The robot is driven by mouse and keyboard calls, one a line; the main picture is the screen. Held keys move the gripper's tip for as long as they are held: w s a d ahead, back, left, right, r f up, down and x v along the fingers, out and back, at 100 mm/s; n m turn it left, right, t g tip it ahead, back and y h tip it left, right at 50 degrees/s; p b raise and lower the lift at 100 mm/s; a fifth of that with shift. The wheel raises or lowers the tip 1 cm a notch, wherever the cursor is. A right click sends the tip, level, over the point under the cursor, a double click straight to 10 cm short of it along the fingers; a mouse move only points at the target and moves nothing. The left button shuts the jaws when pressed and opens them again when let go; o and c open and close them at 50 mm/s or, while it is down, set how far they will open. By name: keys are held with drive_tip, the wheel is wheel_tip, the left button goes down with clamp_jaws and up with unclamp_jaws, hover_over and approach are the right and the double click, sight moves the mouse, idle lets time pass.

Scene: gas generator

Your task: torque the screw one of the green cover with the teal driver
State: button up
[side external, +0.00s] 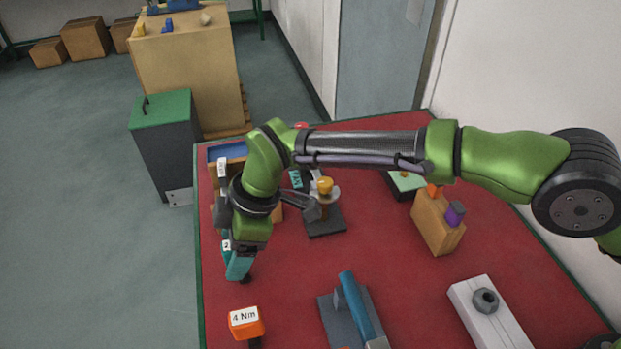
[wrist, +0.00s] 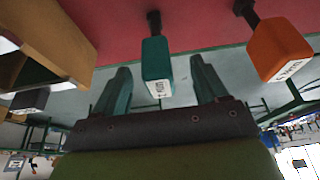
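The teal driver (wrist: 157,62) shows in the wrist view between and beyond the two fingers of my gripper (wrist: 160,66), with a visible gap on each side. The gripper is open and holds nothing. In the side view the driver (side external: 226,250), labelled with a 2, is partly hidden behind my gripper (side external: 238,265), which points down at the table's left side. A dark box with a light green top (side external: 405,182) lies at the back right, partly behind my arm. I cannot tell whether this is the green cover, and no screw one can be made out.
An orange 4 Nm driver (side external: 246,322) stands close by; it also shows in the wrist view (wrist: 280,50). A blue-handled tool (side external: 358,310), a white block with a nut (side external: 488,305) and a wooden block (side external: 437,225) stand on the red table (side external: 290,290).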

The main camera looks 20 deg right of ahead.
drive_tip(key=c, duration=1.2)
drive_tip(key=shift+r, duration=3.8)
